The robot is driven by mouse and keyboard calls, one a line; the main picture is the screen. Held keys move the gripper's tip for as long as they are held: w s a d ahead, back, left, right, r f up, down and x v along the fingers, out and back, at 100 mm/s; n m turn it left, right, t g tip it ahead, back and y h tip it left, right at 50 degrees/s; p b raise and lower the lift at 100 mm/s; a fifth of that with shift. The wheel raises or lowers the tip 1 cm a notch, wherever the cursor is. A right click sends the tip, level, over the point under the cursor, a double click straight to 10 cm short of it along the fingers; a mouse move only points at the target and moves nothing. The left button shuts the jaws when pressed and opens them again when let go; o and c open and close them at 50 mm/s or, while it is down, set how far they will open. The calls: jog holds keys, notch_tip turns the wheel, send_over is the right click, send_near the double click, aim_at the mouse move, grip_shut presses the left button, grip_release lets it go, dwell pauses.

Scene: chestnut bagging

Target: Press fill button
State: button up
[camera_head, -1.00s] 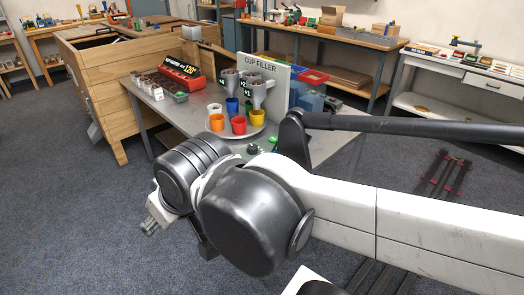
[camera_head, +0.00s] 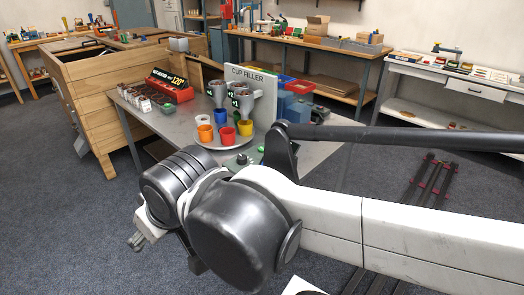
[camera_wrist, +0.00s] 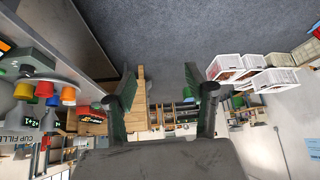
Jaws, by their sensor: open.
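The cup filler (camera_head: 256,92) stands on the grey table (camera_head: 180,125), with grey hoppers on its front. Several coloured cups, among them a red cup (camera_head: 227,135), stand on a round plate below. A small control with a green top (camera_head: 241,158) sits on the table in front of the plate; I cannot tell for sure that it is the fill button. In the wrist view a green piece (camera_wrist: 26,69) shows at the left on a grey part. My gripper (camera_head: 138,241) is open and empty, off the table's near side; it also shows in the wrist view (camera_wrist: 160,78).
A red display box (camera_head: 170,86) and small containers (camera_head: 133,98) stand at the table's left. A wooden bin (camera_head: 85,95) is behind it. Blue containers (camera_head: 290,105) stand right of the filler. The carpet (camera_head: 50,200) at left is clear.

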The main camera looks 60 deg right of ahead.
grip_shut()
dwell(1.3)
